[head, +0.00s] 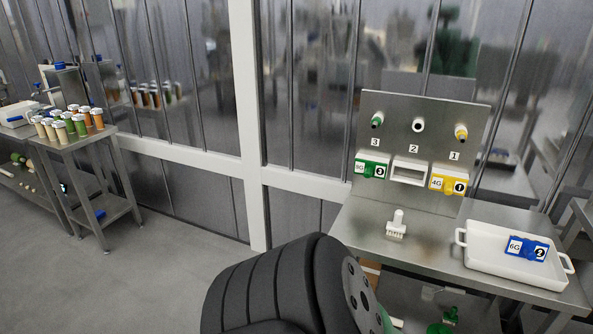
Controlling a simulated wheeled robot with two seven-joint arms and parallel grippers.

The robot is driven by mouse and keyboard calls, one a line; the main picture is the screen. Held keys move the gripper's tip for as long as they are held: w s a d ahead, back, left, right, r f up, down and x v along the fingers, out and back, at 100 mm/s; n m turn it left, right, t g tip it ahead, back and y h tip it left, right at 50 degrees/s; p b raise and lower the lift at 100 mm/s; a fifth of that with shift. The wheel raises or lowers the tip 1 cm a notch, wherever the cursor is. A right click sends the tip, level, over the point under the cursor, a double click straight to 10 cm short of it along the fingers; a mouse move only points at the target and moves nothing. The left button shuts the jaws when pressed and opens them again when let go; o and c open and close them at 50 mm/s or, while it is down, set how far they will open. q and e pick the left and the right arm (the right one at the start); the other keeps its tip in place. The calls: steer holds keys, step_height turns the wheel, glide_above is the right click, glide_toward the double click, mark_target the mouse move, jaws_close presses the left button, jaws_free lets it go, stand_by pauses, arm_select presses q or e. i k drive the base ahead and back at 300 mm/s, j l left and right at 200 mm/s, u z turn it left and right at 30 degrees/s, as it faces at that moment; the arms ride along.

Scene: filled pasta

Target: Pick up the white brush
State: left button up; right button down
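A small white piece with an upright handle, which looks like the white brush (396,225), stands on the steel table (365,245) in front of the upright panel. Nothing touches it. Neither of my grippers is in view. A dark ribbed arm part fills the bottom middle and hides the floor and part of the area under the table.
The steel panel (418,140) holds green, white and yellow fittings. A white tray (470,262) with a blue labelled piece (527,248) sits to the right. Green items (445,322) lie below. A side table (75,143) with several jars stands far left. The floor at left is clear.

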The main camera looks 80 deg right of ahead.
mark_target(395, 227)
steer(key=z, duration=3.5)
steer(key=u, duration=3.65)
steer(key=z, duration=3.45)
